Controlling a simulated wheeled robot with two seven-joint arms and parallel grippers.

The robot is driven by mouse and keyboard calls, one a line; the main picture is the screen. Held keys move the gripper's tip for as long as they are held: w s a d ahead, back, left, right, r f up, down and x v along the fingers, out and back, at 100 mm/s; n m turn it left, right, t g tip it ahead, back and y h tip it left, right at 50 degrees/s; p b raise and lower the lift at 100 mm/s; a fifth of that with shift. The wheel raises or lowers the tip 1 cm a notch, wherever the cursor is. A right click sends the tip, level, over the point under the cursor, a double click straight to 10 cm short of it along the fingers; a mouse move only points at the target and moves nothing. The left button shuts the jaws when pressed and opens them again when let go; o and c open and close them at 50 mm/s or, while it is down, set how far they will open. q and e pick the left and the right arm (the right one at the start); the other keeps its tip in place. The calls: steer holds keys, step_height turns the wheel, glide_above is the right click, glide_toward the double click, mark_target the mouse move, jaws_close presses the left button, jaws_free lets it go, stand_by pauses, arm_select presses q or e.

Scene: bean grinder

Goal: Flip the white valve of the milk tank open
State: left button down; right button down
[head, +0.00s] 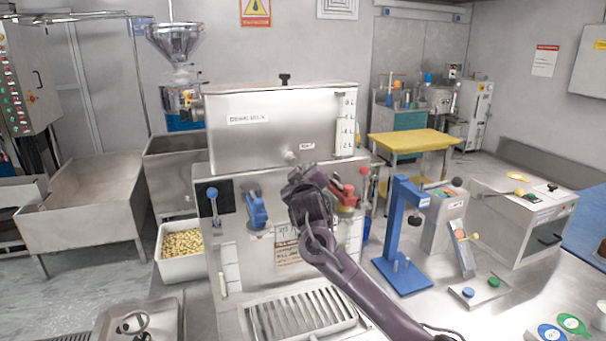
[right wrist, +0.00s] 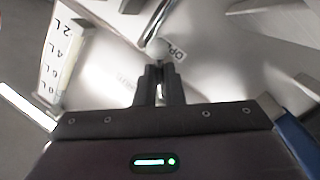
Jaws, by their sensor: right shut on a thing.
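The milk tank (head: 262,108) is a steel box with a level scale at its right end, standing on the steel machine. Its white valve shows as a pale knob (head: 291,156) low on the tank front, just above my right gripper (head: 297,176). In the right wrist view the round white valve knob (right wrist: 157,50) is at the fingertips, beside a small label partly reading "OP". My right gripper (right wrist: 160,72) is shut on the valve knob. The fingers hide part of the valve. My left gripper is in neither view.
A blue lever (head: 255,210) and a red lever (head: 347,197) sit on the machine front on either side of my right arm. A blue stand (head: 404,235) is to the right. A slotted tray (head: 296,315) lies below, and a bin of beans (head: 182,243) is at left.

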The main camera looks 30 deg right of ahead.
steer(key=m, duration=0.1)
steer(key=a+m, duration=0.1)
steer(key=m+y, duration=0.1)
steer(key=m, duration=0.1)
steer(key=shift+w+a+f+g, duration=0.2)
steer(key=shift+f+g, duration=0.1)
steer(key=shift+g, duration=0.1)
steer(key=shift+w+a+m+y+p, duration=0.1)
steer(key=shift+a+m+y+p, duration=0.15)
steer(key=shift+m, duration=0.5)
steer(key=shift+a+m+y+p, duration=0.15)
steer(key=shift+a+m+p, duration=0.1)
steer(key=shift+m, duration=0.5)
steer(key=c, duration=1.5)
jaws_free()
